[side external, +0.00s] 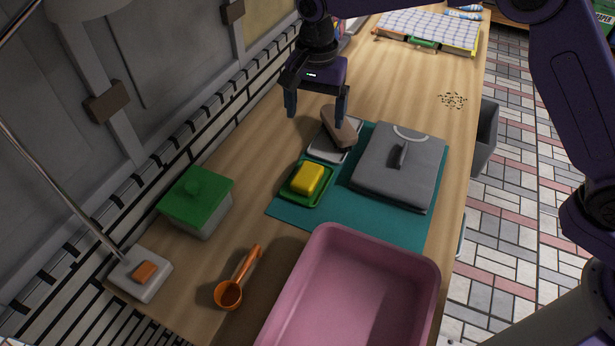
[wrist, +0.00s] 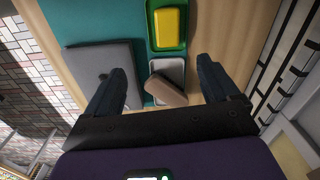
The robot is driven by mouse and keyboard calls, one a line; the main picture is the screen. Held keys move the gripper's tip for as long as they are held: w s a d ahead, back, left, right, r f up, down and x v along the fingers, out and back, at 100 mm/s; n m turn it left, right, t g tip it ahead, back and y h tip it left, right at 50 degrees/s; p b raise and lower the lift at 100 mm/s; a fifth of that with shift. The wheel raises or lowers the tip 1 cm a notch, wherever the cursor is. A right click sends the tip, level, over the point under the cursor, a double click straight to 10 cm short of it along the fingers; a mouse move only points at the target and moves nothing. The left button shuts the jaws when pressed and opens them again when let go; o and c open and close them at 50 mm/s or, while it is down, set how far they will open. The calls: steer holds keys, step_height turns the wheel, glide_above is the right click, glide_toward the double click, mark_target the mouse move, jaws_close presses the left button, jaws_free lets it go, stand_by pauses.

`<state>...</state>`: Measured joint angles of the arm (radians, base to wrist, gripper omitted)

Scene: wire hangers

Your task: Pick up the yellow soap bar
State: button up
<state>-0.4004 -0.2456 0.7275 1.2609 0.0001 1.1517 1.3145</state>
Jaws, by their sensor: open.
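The yellow soap bar (side external: 307,178) lies in a small green dish (side external: 293,199) on the teal mat (side external: 377,217). It also shows at the top of the wrist view (wrist: 171,27), in its green dish (wrist: 152,32). My gripper (side external: 316,113) is open and empty, above the table and behind the soap. In the wrist view the two fingers (wrist: 164,85) are spread wide. A brown bar (wrist: 167,90) in a white-grey dish (wrist: 166,70) shows between them, and the soap lies beyond the fingertips. Nothing covers the soap.
The brown bar (side external: 338,126) leans on its dish close to my gripper. A grey folded item (side external: 391,182) with a handle lies right of the soap. A pink tub (side external: 425,262) stands in front, a green-lidded box (side external: 207,211) and orange scoop (side external: 247,264) to the left.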

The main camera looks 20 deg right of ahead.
steer(key=w+f+m, duration=0.1)
steer(key=w, duration=0.1)
glide_above(307, 174)
steer(key=f, duration=1.2)
steer(key=shift+d, duration=0.3)
steer(key=shift+a+f, duration=0.15)
steer(key=shift+f, duration=1.25)
steer(key=shift+a+f, duration=0.1)
steer(key=shift+f, duration=1.25)
steer(key=shift+c, duration=0.3)
steer(key=c, duration=1.1)
steer(key=shift+c, duration=0.2)
